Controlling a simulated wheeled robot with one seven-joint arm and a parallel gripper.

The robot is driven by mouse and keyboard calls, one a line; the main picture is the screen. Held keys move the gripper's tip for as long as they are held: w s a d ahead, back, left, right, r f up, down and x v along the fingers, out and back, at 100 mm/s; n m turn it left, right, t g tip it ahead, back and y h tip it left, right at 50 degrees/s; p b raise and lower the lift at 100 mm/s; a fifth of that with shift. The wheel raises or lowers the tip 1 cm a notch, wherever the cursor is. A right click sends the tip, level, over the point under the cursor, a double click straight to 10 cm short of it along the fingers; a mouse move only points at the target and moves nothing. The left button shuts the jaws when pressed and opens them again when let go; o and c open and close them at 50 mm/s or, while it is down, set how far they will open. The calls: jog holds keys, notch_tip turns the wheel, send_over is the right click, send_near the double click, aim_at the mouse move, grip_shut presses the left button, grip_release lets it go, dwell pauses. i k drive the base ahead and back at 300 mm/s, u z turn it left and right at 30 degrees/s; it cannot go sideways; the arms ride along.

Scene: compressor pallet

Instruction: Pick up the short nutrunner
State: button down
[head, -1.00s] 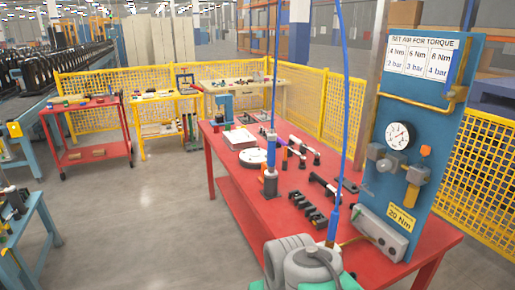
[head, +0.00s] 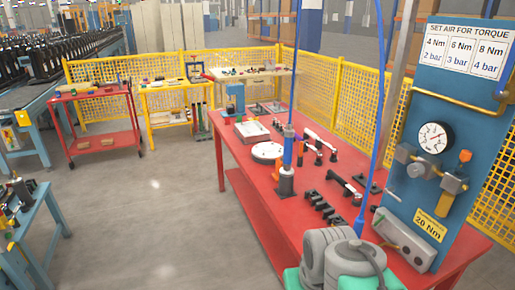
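My gripper is not in view.
A blue board (head: 405,195) with a gauge (head: 435,137) and torque sign stands at the table's right. A blue hose (head: 375,130) hangs in front. Open floor (head: 150,215) lies left.

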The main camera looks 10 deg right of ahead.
aim_at(286, 171)
jog(key=u, duration=0.55)
jog(key=k, duration=0.65)
jog(key=u, duration=0.95)
jog(key=i, duration=1.65)
jog(key=z, duration=1.4)
jog(key=i, duration=0.95)
jog(key=z, duration=0.25)
